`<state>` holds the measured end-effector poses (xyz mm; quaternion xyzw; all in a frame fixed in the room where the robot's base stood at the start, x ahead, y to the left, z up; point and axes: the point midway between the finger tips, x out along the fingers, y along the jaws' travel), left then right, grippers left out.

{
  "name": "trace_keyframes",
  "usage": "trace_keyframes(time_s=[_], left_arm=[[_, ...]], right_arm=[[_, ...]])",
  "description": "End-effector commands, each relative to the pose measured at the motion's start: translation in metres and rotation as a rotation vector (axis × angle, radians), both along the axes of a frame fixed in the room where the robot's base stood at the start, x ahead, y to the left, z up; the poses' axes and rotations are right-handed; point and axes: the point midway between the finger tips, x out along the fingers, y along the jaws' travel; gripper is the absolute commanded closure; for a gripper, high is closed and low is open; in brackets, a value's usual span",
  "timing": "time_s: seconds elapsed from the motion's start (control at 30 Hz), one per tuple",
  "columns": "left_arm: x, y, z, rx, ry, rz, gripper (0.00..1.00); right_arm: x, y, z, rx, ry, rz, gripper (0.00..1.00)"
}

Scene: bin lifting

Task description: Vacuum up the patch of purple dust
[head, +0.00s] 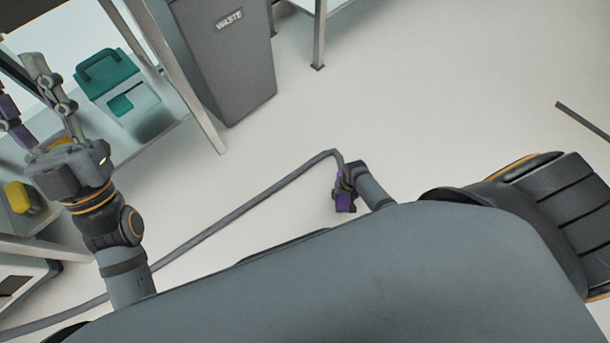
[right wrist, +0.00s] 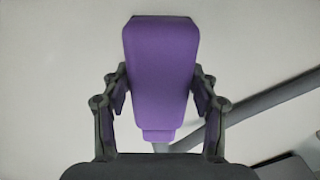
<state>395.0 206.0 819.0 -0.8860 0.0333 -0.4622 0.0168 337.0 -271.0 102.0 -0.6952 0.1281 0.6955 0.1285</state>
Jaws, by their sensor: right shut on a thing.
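My right gripper (head: 346,186) is small and partly hidden beyond my body in the head view. In the right wrist view its two fingers are shut on a purple, block-shaped vacuum handle (right wrist: 160,70), one on each side. A long grey vacuum hose (head: 240,212) runs over the floor from the lower left, bends sharply and ends near this gripper. The hose also crosses behind the gripper in the right wrist view (right wrist: 262,99). My left gripper (head: 36,100) is at the upper left, its fingers apart and empty. I see no purple dust in either view.
A grey waste bin (head: 228,60) stands at the top, near table legs. A teal-lidded box (head: 107,75) stands at the upper left, and a yellow object (head: 20,198) is at the left edge. The pale floor (head: 440,90) is clear at centre and upper right.

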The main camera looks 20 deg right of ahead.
Motion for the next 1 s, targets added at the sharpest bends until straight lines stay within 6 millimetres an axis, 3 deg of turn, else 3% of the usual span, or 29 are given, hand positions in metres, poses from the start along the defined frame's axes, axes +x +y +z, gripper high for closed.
trace_keyframes(time_s=[1.0], left_arm=[[0.05,0.004,-0.07,-0.011,0.386,0.01,0.6]], right_arm=[[0.0,-0.001,0.012,0.0,-0.001,0.001,0.86]])
